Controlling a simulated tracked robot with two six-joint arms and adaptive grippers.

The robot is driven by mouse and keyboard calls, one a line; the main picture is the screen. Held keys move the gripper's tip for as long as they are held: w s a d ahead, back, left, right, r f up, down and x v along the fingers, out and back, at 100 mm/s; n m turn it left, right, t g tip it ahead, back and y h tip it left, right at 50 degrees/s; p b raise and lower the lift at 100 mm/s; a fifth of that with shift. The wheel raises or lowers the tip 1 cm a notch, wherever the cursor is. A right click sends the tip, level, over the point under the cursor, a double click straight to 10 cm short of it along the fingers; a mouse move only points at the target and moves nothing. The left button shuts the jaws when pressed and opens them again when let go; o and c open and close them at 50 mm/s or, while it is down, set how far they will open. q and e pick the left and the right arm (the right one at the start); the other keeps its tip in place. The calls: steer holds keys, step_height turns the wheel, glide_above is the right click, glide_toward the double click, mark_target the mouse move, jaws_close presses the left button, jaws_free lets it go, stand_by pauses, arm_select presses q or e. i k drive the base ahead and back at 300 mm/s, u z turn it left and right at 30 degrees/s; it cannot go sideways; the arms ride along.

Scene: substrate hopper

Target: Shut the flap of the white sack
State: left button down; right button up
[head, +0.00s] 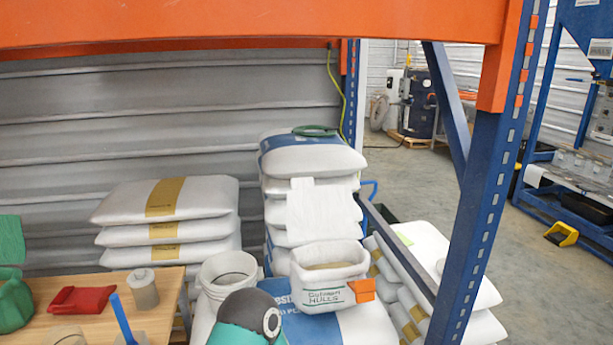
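The white sack (330,295) stands upright right of the picture's centre, on top of a blue and white bag. Green lettering on its front includes the word "HULLS". Its mouth is open and tan contents (330,267) show inside. A white flap (322,212) stands up behind the mouth, against the stacked bags, so the sack is uncovered. An orange piece (362,290) is at the sack's front right; I cannot tell how it is attached. Neither of my grippers is in view.
A white bucket (228,280) stands left of the sack. A wooden table (110,325) at left holds a red item (82,299) and a grey canister (143,289). Bag stacks stand behind. A blue rack post (487,200) is at right, an orange beam (240,22) overhead.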

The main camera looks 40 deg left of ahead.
mark_target(318, 212)
steer(key=u, duration=0.15)
steer(key=i, duration=0.7)
steer(key=u, duration=0.55)
